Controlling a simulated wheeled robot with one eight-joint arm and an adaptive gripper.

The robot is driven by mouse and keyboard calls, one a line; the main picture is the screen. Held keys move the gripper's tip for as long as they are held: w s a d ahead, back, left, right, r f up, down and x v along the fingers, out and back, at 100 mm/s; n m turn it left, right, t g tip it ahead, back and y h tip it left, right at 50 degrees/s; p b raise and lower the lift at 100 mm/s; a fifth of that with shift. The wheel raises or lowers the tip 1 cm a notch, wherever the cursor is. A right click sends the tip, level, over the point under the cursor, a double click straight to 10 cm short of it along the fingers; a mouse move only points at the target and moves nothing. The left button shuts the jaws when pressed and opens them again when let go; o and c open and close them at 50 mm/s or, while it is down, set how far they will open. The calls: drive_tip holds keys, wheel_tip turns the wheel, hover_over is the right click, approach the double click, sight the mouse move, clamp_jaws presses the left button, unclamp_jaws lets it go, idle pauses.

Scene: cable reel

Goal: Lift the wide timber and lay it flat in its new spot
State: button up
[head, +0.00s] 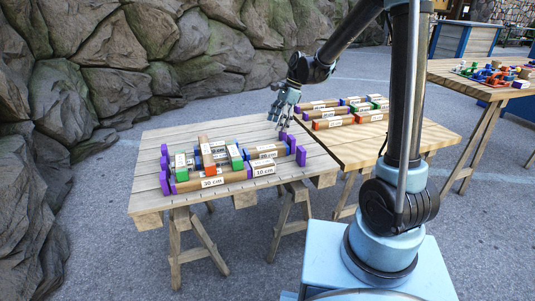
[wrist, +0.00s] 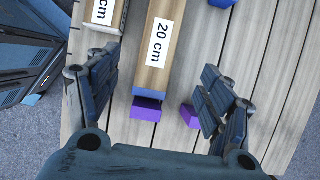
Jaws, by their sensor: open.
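Several labelled timbers lie on the near slatted table (head: 150,150); I cannot tell for sure which is the wide one. In the wrist view a timber marked 20 cm (wrist: 165,30) runs between my two fingers, with a blue end piece (wrist: 151,95) towards me. Two purple blocks (wrist: 147,109) lie near that end. In the head view, a timber marked 30 cm (head: 210,182) lies along the front of the pile and a 10 cm one (head: 263,170) lies to its right. My gripper (head: 281,121) is open and empty above the table's back right part.
A second table (head: 350,148) on the right carries more timbers (head: 333,122). A third table (head: 450,75) at the far right holds coloured parts. Rock walls stand on the left and behind. The near table's left and back edges are clear.

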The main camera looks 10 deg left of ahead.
sight(267, 147)
drive_tip(key=x, duration=1.3)
drive_tip(key=shift+f, duration=0.2)
drive_tip(key=c, duration=1.3)
drive_tip(key=shift+r, duration=0.1)
